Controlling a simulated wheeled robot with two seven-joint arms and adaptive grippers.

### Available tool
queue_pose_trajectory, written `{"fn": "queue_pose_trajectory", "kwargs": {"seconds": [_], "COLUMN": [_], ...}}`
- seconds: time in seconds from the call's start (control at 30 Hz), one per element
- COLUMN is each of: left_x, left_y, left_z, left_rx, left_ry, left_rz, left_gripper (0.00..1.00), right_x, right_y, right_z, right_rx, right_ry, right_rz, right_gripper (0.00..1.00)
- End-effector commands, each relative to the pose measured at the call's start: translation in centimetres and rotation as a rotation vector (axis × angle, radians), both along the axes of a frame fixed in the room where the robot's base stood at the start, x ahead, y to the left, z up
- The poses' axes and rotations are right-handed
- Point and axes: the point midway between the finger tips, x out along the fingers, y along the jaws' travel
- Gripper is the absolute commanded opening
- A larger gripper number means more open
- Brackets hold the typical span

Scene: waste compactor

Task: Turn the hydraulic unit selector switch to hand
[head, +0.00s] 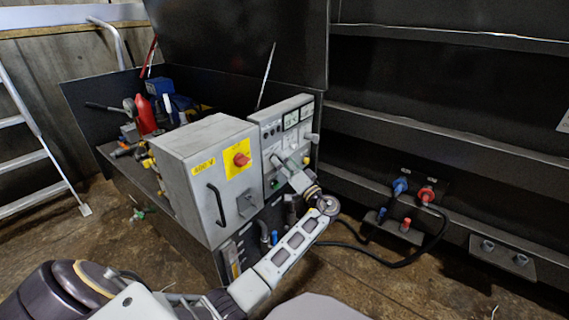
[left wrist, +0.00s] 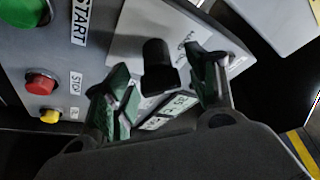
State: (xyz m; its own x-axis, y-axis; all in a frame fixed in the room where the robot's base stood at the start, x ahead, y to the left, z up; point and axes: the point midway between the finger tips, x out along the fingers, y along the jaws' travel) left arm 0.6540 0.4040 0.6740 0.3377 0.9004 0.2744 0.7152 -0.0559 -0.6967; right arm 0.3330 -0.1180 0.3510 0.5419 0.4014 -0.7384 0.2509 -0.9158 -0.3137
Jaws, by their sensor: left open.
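The selector switch is a black knob (left wrist: 158,66) on a light label plate in the left wrist view. It stands between the two green-padded fingers of my left gripper (left wrist: 163,78). The gripper is open, with a visible gap on each side of the knob. In the head view my left gripper (head: 290,165) is at the front of the grey control panel (head: 270,128) and hides the switch. The lettering around the knob is too blurred and tilted to read, so I cannot tell its position. My right gripper is not in view.
A green START button (left wrist: 22,12), a red stop button (left wrist: 40,83) and a yellow button (left wrist: 50,116) sit left of the knob. A grey cabinet (head: 185,160) with a red rotary switch (head: 241,160) and handle stands left of the panel. Cables lie on the floor at right.

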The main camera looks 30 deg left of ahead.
Motion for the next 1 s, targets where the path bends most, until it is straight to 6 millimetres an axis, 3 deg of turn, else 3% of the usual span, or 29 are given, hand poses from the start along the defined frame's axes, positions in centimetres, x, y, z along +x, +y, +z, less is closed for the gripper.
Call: {"fn": "queue_pose_trajectory", "kwargs": {"seconds": [0.27,1.0], "left_x": [-0.5,-3.8], "left_y": [-1.5,-10.2], "left_z": [-0.5,-3.2], "left_rx": [-0.001,-0.001], "left_ry": [0.001,0.001], "left_rz": [-0.001,-0.001], "left_gripper": [0.57,0.57], "right_x": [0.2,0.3], "right_y": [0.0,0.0], "right_z": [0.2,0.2], "right_rx": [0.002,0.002], "right_ry": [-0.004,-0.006], "right_rz": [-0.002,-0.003], "right_gripper": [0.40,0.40]}}
